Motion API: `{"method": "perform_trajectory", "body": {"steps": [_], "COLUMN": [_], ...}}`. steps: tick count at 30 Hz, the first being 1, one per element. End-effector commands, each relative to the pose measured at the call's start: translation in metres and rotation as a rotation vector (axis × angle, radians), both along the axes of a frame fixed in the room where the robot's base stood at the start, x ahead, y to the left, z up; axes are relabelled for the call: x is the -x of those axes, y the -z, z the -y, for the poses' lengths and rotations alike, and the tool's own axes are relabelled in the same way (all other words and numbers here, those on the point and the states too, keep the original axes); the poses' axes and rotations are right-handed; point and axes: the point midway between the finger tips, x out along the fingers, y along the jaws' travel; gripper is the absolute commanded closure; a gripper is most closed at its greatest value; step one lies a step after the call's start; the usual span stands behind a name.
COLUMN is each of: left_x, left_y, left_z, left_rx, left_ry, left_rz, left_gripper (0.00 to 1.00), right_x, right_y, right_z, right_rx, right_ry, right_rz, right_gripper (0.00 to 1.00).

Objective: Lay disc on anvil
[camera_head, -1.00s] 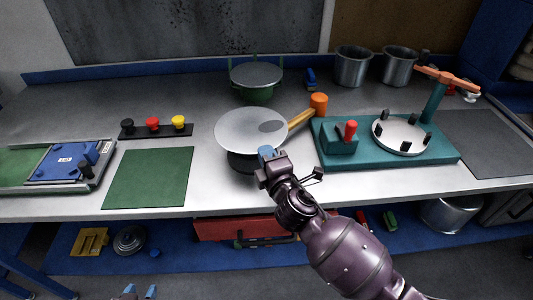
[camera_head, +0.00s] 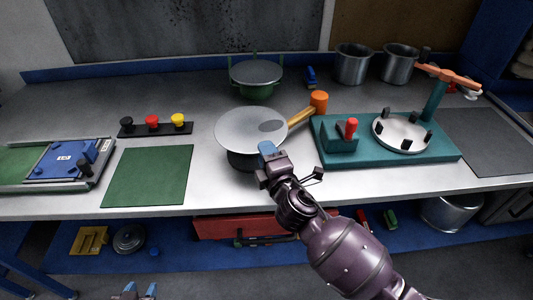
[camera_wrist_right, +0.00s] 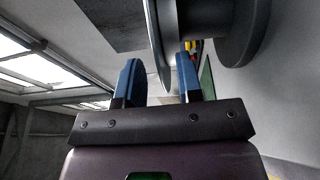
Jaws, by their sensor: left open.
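The disc (camera_head: 238,128) is a pale grey round plate with a darker oval patch. It lies level over the anvil (camera_head: 243,161), a dark round block mostly hidden under it. In the right wrist view the disc (camera_wrist_right: 153,35) shows edge-on beside the anvil's dark base (camera_wrist_right: 243,35) and seems to be against its top. My right gripper (camera_head: 268,150) is at the disc's near edge. In its wrist view the blue fingers (camera_wrist_right: 160,82) stand apart on either side of the rim, with gaps. My left gripper (camera_head: 141,290) is open and empty at the bottom edge.
An orange-headed mallet (camera_head: 318,102) lies right of the disc. A teal fixture (camera_head: 387,158) with a red knob stands further right. A green mat (camera_head: 148,177) and a button strip (camera_head: 155,130) are on the left. Bare bench lies between.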

Motion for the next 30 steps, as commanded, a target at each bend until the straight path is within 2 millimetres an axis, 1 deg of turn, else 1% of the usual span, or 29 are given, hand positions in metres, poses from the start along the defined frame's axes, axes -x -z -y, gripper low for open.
{"method": "perform_trajectory", "body": {"steps": [5,12,18,24,30], "left_x": [0.003,0.005,0.004,0.003,0.001], "left_y": [0.002,0.004,0.006,0.006,0.005], "left_z": [0.000,-0.001,-0.001,0.000,0.000], "left_rx": [0.000,0.000,0.000,0.001,0.000], "left_ry": [-0.002,-0.002,-0.002,-0.001,0.000], "left_rz": [-0.005,-0.008,-0.009,-0.006,-0.002], "left_gripper": [0.57,0.57,0.57,0.57,0.57], "right_x": [0.016,0.056,0.085,0.100,0.103], "right_y": [0.001,0.002,0.002,0.002,0.001], "right_z": [0.005,0.017,0.026,0.030,0.031], "right_rx": [0.000,-0.001,-0.001,0.000,-0.001], "right_ry": [0.000,0.000,0.000,0.000,-0.001], "right_rz": [-0.002,-0.002,-0.001,0.000,0.002], "right_gripper": [0.67,0.67,0.67,0.67,0.67]}}
